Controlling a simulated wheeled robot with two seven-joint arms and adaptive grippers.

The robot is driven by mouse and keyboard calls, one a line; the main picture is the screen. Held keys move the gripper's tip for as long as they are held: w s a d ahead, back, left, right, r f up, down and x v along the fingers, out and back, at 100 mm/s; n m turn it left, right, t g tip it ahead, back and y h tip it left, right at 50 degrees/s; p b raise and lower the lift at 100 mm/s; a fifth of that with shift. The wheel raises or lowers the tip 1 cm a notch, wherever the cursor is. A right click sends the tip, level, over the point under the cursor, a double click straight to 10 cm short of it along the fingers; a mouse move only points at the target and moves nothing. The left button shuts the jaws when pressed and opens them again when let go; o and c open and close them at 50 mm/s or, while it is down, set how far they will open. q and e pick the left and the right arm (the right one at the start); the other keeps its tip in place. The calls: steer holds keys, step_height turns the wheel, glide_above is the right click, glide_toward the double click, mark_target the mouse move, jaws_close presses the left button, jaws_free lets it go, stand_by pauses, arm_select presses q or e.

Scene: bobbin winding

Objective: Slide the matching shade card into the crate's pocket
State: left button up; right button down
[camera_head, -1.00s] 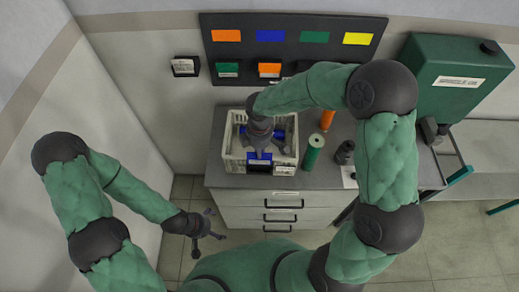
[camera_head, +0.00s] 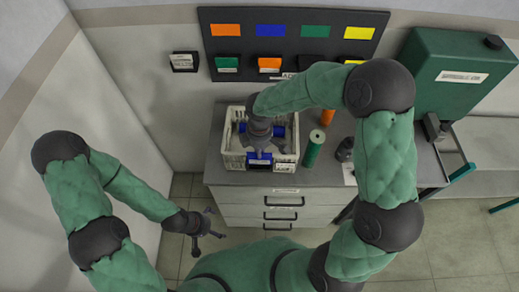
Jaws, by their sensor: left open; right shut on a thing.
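The pale slatted crate (camera_head: 233,160) stands on the cabinet top with blue bobbins (camera_head: 278,131) inside. My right gripper (camera_head: 258,148) reaches down over the crate's near side. It is shut on a blue shade card (camera_head: 259,160), which hangs at the outside of the crate's near wall, where the dark pocket is. The card largely covers the pocket, and I cannot tell whether its lower edge is inside. My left gripper (camera_head: 208,236) is open and empty, low at the left, apart from the cabinet.
A green spool (camera_head: 314,149), an orange spool (camera_head: 327,117) and a dark object (camera_head: 345,150) stand right of the crate. The wall board (camera_head: 345,22) carries colour patches and card holders, partly hidden by my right arm. A green machine (camera_head: 455,75) stands at the right.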

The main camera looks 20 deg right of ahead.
steer(key=shift+f+b, duration=1.25)
steer(key=shift+f, duration=0.5)
steer(key=shift+f, duration=0.1)
steer(key=shift+f+b, duration=0.35)
steer(key=c, duration=1.3)
jaws_free()
steer(key=shift+o, duration=0.2)
steer(key=shift+r, duration=0.15)
step_height(320, 180, up, 12)
